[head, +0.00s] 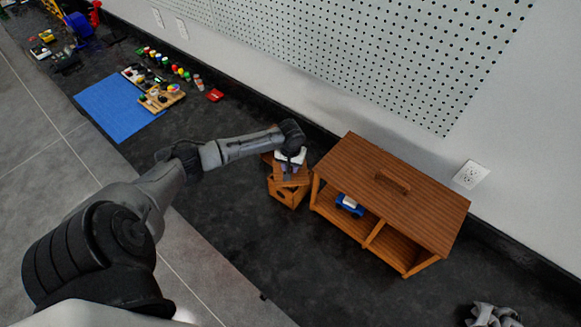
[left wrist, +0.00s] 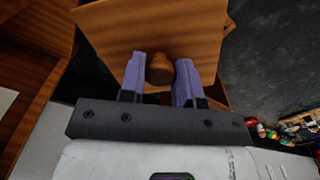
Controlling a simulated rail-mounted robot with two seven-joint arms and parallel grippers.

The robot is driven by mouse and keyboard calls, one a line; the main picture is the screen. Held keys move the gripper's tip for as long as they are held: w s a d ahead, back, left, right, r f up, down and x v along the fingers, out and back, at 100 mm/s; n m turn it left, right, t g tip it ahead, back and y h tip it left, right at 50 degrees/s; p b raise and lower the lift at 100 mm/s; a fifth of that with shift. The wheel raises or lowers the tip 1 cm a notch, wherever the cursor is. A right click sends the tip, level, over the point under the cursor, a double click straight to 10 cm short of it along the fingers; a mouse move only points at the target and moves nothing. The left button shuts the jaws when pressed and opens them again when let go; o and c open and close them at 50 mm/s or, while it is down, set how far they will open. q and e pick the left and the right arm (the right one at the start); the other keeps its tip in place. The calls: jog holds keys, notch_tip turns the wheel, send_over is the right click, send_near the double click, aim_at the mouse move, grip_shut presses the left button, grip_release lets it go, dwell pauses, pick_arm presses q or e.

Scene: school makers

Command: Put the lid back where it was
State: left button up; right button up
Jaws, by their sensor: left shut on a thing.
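A small wooden box (head: 284,196) stands on the dark worktop, left of a larger wooden cabinet. My left gripper (head: 290,163) is over this box, pointing down. In the left wrist view my left gripper (left wrist: 160,80) has its two purple fingers shut on the round brown knob (left wrist: 160,69) of a square wooden lid (left wrist: 120,28). The lid is over the box and looks turned relative to it; part of the box shows past the lid's edge. I cannot tell whether the lid touches the box.
The wooden cabinet (head: 390,188) has a handle on top and open compartments, with a blue and white toy (head: 349,204) inside. A blue mat (head: 118,107) and several small coloured parts lie to the left. A pegboard wall runs behind.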

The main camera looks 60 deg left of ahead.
pick_arm(q)
jog(key=shift+f, duration=0.35)
jog(key=shift+f, duration=0.1)
jog(key=shift+f, duration=0.25)
jog(key=o, duration=0.9)
jog(key=shift+o, duration=0.2)
notch_tip(320, 180, up, 13)
jog(key=shift+f+p, duration=0.15)
jog(key=shift+p, duration=0.15)
